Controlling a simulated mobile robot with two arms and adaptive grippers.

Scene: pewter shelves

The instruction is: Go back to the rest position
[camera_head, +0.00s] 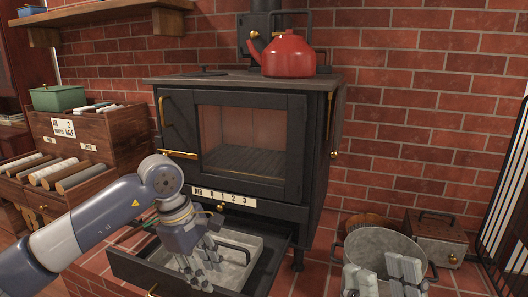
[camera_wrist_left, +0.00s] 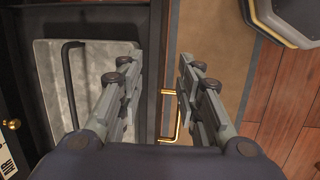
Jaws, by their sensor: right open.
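My left gripper (camera_head: 200,274) is over the pulled-out drawer (camera_head: 138,268) at the foot of the black stove. In the left wrist view its fingers (camera_wrist_left: 157,85) are apart. The drawer's front edge and its brass handle (camera_wrist_left: 177,112) show below, between the fingers. I cannot tell whether they touch the drawer. A grey metal pan (camera_head: 238,262) with a black handle lies in the drawer. My right gripper (camera_head: 385,278) is open and empty at the bottom right, in front of a round metal tub. Most of the right arm is out of view.
The stove (camera_head: 245,150) has a shut glass door and a red kettle (camera_head: 288,55) on top. A wooden rack of rolls (camera_head: 75,165) stands at the left. The metal tub (camera_head: 385,247) and a lidded box (camera_head: 437,237) stand at the right by the brick wall.

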